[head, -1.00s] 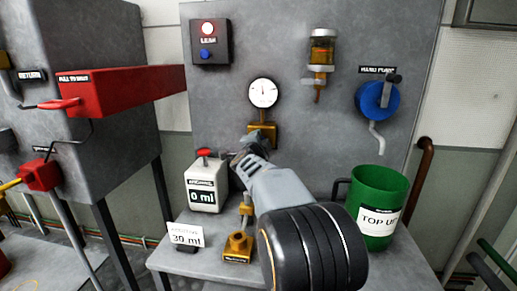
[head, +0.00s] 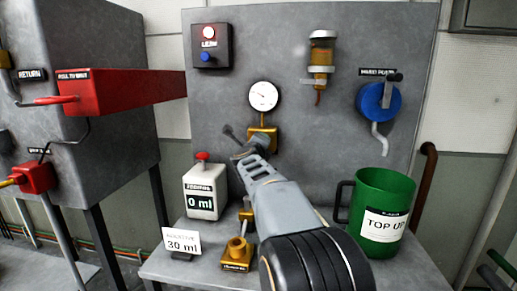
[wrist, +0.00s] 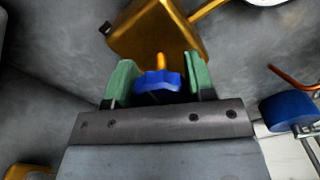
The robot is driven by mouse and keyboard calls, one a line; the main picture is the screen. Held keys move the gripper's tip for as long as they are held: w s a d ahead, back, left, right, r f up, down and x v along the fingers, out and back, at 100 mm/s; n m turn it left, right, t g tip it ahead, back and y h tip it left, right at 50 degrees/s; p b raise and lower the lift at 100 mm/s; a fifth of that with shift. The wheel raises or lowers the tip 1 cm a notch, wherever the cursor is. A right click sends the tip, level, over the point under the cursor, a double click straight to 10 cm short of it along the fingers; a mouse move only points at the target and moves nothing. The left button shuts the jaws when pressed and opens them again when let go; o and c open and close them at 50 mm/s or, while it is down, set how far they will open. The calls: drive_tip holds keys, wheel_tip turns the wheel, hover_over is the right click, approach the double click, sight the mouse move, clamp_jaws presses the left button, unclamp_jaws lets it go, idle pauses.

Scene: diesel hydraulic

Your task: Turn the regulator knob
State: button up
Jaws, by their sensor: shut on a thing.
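The regulator has a brass body (head: 263,134) below a round white gauge (head: 263,96) on the grey panel. In the wrist view the brass body (wrist: 155,32) fills the top centre, and a blue knob (wrist: 158,82) sits on its short orange stem. My gripper (wrist: 159,70) has its green fingers on either side of the blue knob, shut on it. In the head view my gripper (head: 240,143) is just below and left of the brass body and hides the knob. The gauge needle points to the upper left.
A white dispenser (head: 203,192) reading 0 ml, a 30 ml card (head: 182,241) and a brass fitting (head: 237,254) stand left of my arm. A green TOP UP jug (head: 381,195) stands to the right. A blue hand pump (head: 378,102) and amber-filled bowl (head: 321,56) hang above.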

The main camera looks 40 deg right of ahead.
drive_tip(key=shift+m, duration=0.7)
drive_tip(key=shift+m+b, duration=0.3)
drive_tip(key=o, duration=0.9)
drive_tip(key=p+v, duration=0.1)
drive_tip(key=v, duration=1.2)
drive_tip(key=shift+s+a, duration=0.25)
drive_tip(key=shift+s, duration=0.1)
